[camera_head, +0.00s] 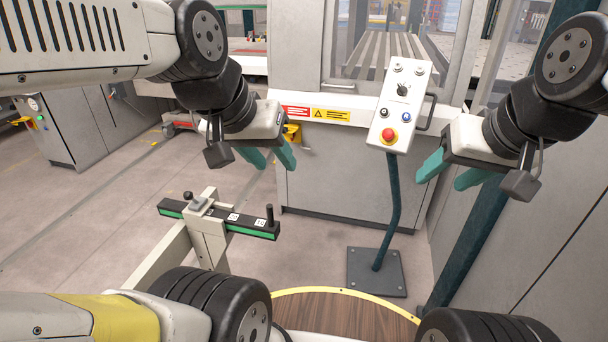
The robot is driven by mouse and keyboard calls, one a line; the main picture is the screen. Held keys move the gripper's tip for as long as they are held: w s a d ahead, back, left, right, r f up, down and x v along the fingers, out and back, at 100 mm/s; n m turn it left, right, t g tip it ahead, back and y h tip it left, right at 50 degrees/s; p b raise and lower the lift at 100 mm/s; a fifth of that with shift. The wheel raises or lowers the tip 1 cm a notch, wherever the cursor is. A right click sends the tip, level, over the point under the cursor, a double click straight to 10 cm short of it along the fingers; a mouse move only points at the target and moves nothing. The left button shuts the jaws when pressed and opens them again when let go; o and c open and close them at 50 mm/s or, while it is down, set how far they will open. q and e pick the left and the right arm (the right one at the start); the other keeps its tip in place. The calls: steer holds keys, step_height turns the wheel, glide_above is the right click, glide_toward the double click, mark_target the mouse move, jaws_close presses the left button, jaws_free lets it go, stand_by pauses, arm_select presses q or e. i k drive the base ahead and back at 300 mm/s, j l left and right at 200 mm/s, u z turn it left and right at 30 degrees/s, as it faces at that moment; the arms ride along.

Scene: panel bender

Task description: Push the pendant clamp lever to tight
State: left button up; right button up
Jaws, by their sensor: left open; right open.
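The pendant (401,105) is a pale control box on a dark teal post (393,205) with a square dark foot plate. Its face carries a red button on yellow, a black knob and smaller buttons. A dark loop handle (428,112) is on its right side. I cannot make out a clamp lever on the pendant or post. My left gripper (277,167) is open and empty, left of the pendant and apart from it. My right gripper (439,184) is open and empty, close to the right of the post and below the handle, with no visible contact.
A black and green bar (236,225) with a black knob and upright pin sits on a pale arm at lower left. The machine's grey front (335,180) stands behind the pendant. Grey panels (540,240) close off the right.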

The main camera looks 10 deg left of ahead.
mark_target(188, 195)
steer(key=k+u, duration=0.15)
steer(key=u, duration=1.2)
steer(key=j+u, duration=0.4)
steer(key=i+j+u, duration=0.1)
steer(key=u, duration=0.25)
